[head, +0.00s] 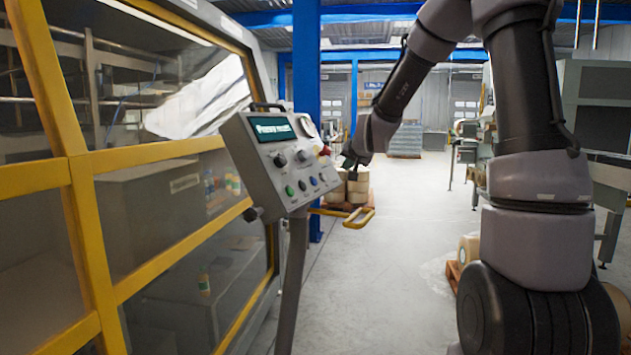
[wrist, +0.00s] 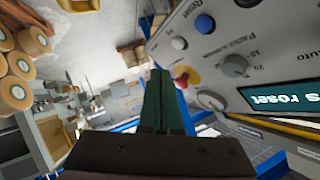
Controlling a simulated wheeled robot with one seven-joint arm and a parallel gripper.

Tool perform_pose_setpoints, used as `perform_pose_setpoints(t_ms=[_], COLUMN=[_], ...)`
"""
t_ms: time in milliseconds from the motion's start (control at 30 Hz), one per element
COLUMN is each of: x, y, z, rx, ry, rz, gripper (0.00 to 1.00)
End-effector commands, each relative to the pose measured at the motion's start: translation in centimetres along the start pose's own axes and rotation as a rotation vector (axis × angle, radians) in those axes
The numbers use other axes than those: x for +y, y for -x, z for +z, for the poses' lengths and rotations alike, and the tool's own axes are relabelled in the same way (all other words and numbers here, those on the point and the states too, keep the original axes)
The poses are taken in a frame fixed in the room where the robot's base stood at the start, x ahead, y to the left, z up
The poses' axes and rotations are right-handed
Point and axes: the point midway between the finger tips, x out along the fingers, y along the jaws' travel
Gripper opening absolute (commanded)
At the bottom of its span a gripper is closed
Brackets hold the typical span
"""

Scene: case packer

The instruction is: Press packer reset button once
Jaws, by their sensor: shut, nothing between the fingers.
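The packer control panel (head: 275,160) stands on a post at the left in the head view, its lit display above knobs and small buttons. In the wrist view the panel (wrist: 240,25) fills the upper right. A blue button (wrist: 205,24) there lies beside lettering that seems to read "Reset", and a white button (wrist: 178,43) is near it. My gripper (head: 349,163) is just right of the panel, apart from the buttons. In the wrist view its dark green fingers (wrist: 161,75) are together and empty.
A red stop knob on yellow (wrist: 185,77) is close beside my fingers. A yellow-framed guard (head: 75,170) encloses the machine at the left. A blue column (head: 306,60) stands behind the panel. Rolls on a pallet (head: 357,185) lie beyond; the floor at centre is clear.

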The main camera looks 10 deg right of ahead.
Motion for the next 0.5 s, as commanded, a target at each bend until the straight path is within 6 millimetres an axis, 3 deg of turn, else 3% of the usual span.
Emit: perform_pose_setpoints(t_ms=[500], x=[-0.32], y=[-0.6], z=[0.34], rx=[0.001], ry=[0.0], rz=[-0.001], gripper=[0.0])
